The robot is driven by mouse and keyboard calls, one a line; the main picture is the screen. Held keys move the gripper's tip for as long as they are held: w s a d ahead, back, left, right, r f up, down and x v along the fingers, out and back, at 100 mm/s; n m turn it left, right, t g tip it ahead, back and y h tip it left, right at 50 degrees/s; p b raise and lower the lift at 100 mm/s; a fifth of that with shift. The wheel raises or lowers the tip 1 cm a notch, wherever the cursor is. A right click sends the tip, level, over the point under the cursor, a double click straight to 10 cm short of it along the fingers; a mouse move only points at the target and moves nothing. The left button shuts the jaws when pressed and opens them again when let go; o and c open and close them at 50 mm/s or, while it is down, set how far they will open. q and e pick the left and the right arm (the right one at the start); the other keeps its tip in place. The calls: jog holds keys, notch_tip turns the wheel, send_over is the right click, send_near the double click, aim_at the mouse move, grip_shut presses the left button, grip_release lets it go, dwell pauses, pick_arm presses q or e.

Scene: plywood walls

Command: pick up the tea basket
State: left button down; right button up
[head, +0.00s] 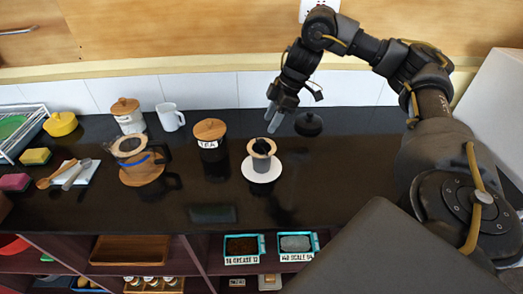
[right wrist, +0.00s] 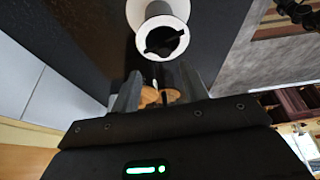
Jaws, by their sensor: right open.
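A small cup (head: 259,165) with a tan ring at its top stands on a white saucer (head: 271,176). A dark insert (head: 262,147) shows inside the ring; it looks like the tea basket, though I cannot be sure. In the right wrist view the round pale rim with a dark insert (right wrist: 162,43) lies just beyond my fingertips. My right gripper (head: 271,115) is open and empty, above and behind the cup, apart from it. Its two fingers also show in the right wrist view (right wrist: 156,82). My left gripper is out of view.
A black lid-like object (head: 308,124) lies right of my right gripper. A dark TEA jar with a wooden lid (head: 210,129) stands left of the cup. A carafe (head: 127,147), white mug (head: 170,117) and white jar (head: 127,115) stand further left. The counter's right side is clear.

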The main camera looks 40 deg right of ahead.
aim_at(262, 140)
jog(key=shift+s+b+x, duration=0.2)
jog(key=shift+x, duration=0.75)
jog(key=shift+s+b+x, duration=0.2)
jog(key=shift+x, duration=0.75)
jog(key=shift+p+x, duration=0.35)
jog(key=shift+x, duration=0.8)
jog(key=shift+a+r, duration=0.1)
jog(key=shift+a, duration=0.05)
jog(key=shift+c, duration=0.5)
jog(key=shift+w, duration=0.1)
grip_shut()
